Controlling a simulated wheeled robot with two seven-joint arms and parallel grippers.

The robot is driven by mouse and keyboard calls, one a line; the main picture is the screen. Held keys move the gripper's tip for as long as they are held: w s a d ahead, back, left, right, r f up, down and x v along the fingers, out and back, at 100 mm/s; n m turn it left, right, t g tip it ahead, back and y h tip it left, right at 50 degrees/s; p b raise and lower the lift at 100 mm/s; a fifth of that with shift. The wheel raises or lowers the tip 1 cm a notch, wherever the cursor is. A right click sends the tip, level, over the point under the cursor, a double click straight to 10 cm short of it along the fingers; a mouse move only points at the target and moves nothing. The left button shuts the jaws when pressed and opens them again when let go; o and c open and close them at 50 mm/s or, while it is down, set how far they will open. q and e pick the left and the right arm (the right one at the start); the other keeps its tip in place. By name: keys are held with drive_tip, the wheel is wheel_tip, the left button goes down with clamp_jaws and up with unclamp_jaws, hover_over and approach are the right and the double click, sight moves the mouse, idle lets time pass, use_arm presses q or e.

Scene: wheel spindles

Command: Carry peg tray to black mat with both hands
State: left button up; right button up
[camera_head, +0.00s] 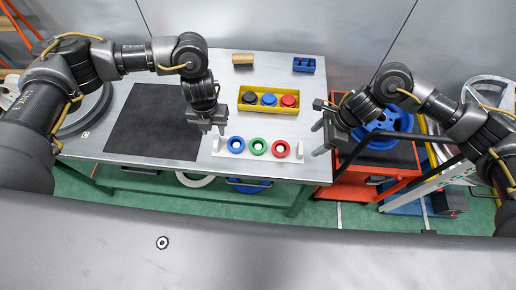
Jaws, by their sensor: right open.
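The white peg tray (271,158) lies on the grey table near its front edge, with a blue, a green and a red ring on it in a row. The black mat (150,122) lies flat and bare to the left of the tray. My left gripper (212,130) points down by the tray's left end; I cannot tell whether its jaws are apart or whether it touches the tray. My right gripper (319,138) is open and empty, to the right of the tray's right end and apart from it.
A yellow bin (268,108) with black, blue and red parts stands behind the tray. A tan block (242,59) and a small blue holder (304,65) are at the table's back. A red cart (352,178) with a blue wheel (390,125) stands to the right.

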sight(216, 141)
use_arm(q)
wheel_tip(216, 141, down, 8)
drive_tip(key=shift+a+f, duration=0.1)
drive_tip(key=shift+f, duration=0.15)
use_arm(e)
drive_tip(key=x, duration=0.8)
drive_tip(key=shift+a+f, duration=0.15)
drive_tip(key=shift+f, duration=0.05)
use_arm(q)
clamp_jaws()
use_arm(e)
drive_tip(key=c, duration=0.9)
drive_tip(key=shift+c, duration=0.9)
